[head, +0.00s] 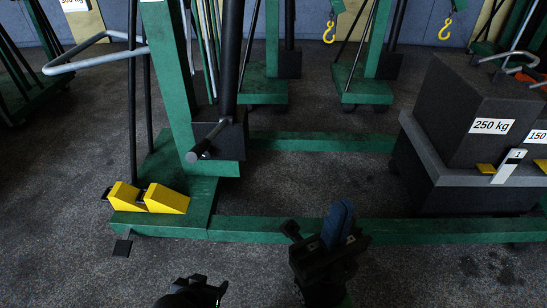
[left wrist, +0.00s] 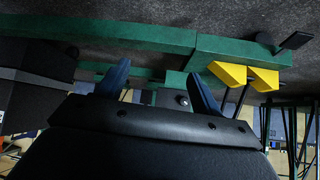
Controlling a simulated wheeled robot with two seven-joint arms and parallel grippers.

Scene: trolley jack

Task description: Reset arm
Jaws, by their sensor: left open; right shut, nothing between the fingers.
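The green trolley jack (head: 181,90) stands in front of me in the head view, with its upright column, black cylinder (head: 232,50) and a black lever socket (head: 200,150). Two yellow pedals (head: 160,198) sit on its base at the left; they also show in the left wrist view (left wrist: 245,76). The top of the jack is out of view. My left gripper (head: 190,290) is partly cut off at the bottom edge; the left wrist view shows its blue fingers (left wrist: 158,85) apart and empty. My right gripper (head: 338,225) points up with blue fingers together, empty, in front of the green base leg.
A dark block marked 250 kg (head: 480,110) rests on a grey-topped base (head: 425,155) at the right. Long green legs (head: 400,230) run low across the floor. More green jacks with yellow hooks (head: 329,31) stand behind. Dark floor (head: 60,220) is clear at the left.

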